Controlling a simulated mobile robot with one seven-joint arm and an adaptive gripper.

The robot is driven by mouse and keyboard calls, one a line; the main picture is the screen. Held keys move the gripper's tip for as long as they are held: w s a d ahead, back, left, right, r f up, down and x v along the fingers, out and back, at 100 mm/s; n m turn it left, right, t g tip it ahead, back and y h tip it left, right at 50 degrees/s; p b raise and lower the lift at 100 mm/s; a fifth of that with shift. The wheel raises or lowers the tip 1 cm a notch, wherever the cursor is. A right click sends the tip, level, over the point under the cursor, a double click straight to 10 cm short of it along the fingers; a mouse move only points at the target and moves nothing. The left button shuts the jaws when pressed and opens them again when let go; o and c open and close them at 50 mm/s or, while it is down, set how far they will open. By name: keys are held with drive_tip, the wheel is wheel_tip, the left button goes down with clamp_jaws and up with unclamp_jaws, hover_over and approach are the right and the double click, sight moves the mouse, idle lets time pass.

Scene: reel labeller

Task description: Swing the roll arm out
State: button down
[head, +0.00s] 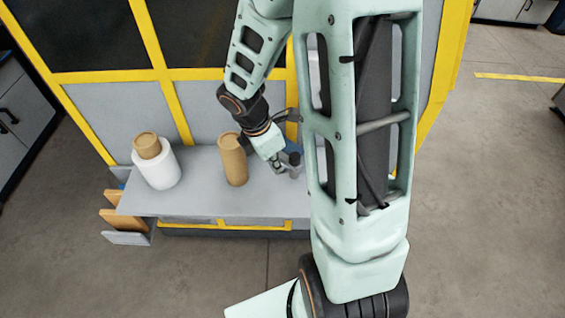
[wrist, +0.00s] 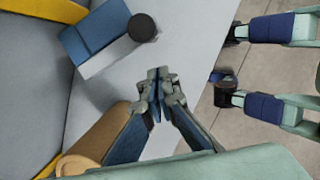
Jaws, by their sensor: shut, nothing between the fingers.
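What looks like the roll arm is a short grey bar with a blue block (wrist: 92,36) and a dark round knob (wrist: 142,27) at its end, at the top left of the wrist view. In the head view the dark knob (head: 296,160) shows just right of my gripper (head: 280,170), partly hidden by my arm. In the wrist view my gripper (wrist: 160,78) is shut and empty over the grey shelf, fingers together. It is apart from the knob, which lies beyond the fingertips. A brown cardboard tube (head: 232,160) stands left of my gripper; it also shows in the wrist view (wrist: 98,138).
The grey shelf (head: 200,200) juts from the yellow-framed machine (head: 165,75). A white roll with a brown core (head: 160,170) stands at its left. Orange and grey boards (head: 122,220) stand by its left end. Open floor lies in front and at right.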

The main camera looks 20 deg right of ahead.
drive_tip(key=p+v, duration=0.1)
drive_tip(key=v, duration=0.9)
drive_tip(key=shift+a+p, duration=0.35)
drive_tip(key=shift+a, duration=0.05)
drive_tip(key=shift+s, duration=0.15)
